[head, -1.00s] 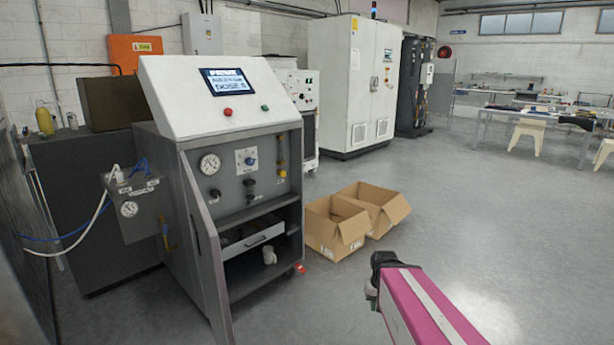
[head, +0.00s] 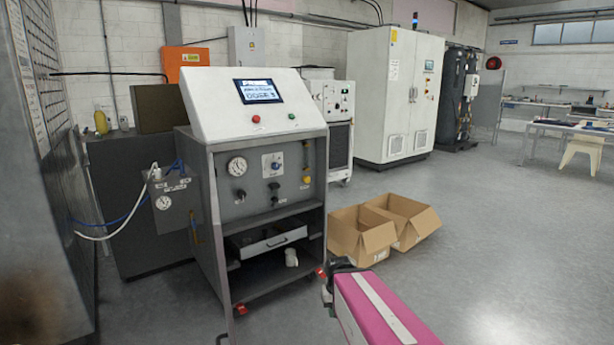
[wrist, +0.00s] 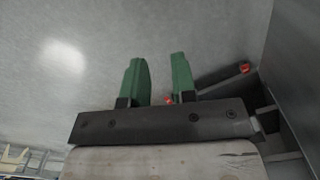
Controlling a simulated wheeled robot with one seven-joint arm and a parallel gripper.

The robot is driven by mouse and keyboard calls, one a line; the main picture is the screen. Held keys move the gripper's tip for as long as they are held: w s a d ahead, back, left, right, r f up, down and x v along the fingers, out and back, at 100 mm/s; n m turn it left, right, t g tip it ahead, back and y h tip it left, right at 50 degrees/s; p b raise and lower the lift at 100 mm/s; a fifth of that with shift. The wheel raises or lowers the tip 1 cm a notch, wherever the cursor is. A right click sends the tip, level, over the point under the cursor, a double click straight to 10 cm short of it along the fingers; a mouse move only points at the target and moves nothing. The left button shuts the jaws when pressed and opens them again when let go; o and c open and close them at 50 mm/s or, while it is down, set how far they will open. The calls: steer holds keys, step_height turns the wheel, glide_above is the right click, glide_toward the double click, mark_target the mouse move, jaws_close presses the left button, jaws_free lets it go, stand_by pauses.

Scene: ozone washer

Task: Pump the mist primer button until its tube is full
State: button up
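The ozone washer is a grey cabinet (head: 217,215) with a sloped white top and a lit screen (head: 258,91), left of centre in the head view. On its front panel, a thin upright tube (head: 306,153) stands at the right, with a small yellow knob (head: 307,180) below it. The label there is too small to read, and I cannot tell the tube's fill level. My gripper (wrist: 157,60) shows in the wrist view with two green fingers apart and nothing between them. The fingers point over bare floor, away from the panel. The head view does not clearly show them.
Two open cardboard boxes (head: 362,245) stand on the floor right of the cabinet. A gauge box (head: 170,206) with hoses is on its left side. A large grey surface (head: 50,190) fills the left edge.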

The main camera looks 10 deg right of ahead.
jaws_close()
stand_by(1.6)
